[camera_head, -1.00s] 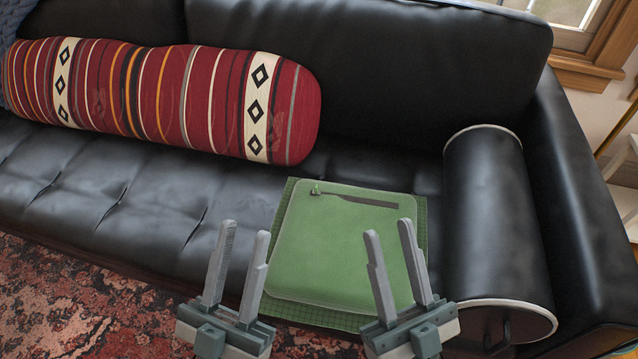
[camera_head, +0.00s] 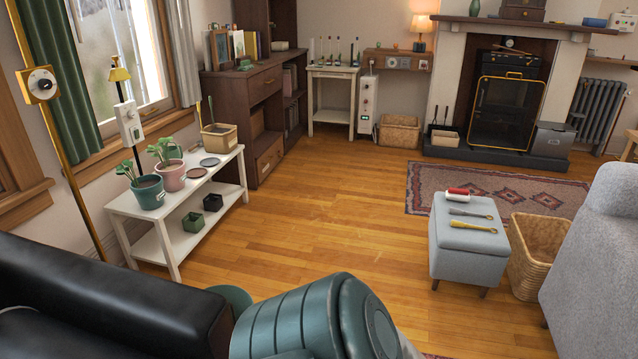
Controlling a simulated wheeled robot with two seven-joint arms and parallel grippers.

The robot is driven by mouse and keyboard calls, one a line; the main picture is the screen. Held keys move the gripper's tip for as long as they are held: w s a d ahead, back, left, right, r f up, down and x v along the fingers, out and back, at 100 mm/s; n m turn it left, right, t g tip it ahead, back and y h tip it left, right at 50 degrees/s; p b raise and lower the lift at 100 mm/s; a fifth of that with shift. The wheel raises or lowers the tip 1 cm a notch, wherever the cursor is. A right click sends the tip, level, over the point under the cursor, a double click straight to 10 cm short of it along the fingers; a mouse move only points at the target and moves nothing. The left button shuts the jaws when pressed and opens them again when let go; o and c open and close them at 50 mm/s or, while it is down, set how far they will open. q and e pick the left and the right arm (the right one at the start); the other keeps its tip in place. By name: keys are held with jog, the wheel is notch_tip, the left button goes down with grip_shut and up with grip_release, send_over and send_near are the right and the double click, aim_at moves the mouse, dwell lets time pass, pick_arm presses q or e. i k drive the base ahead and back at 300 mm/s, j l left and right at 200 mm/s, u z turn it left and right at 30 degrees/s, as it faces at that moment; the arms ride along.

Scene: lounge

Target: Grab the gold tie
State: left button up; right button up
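A thin gold strip with a wider end, which looks like the gold tie (camera_head: 472,227), lies flat on top of the light grey ottoman (camera_head: 468,262) at the right of the head view. A similar grey strip (camera_head: 471,213) lies just behind it, apart from it. A red and white roller-shaped item (camera_head: 458,193) lies further back on the same top. Neither of my grippers is in view. A teal part of my own body fills the bottom middle of the picture.
A wicker basket (camera_head: 540,250) and a grey armchair (camera_head: 596,255) stand right of the ottoman. A black sofa (camera_head: 95,295) is at lower left, with a white plant bench (camera_head: 190,190) behind it. Open wooden floor (camera_head: 320,215) lies between bench and ottoman.

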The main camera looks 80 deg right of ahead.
aim_at(456, 223)
jog(key=z, duration=3.35)
jog(key=i+l, duration=0.65)
jog(key=l, duration=0.25)
jog(key=i+l, duration=0.35)
jog(key=i+j+z, duration=0.15)
jog(key=i, duration=0.25)
jog(key=i+j+z, duration=0.1)
jog(key=i+j, duration=0.3)
jog(key=i+z, duration=0.3)
jog(key=i, duration=0.75)
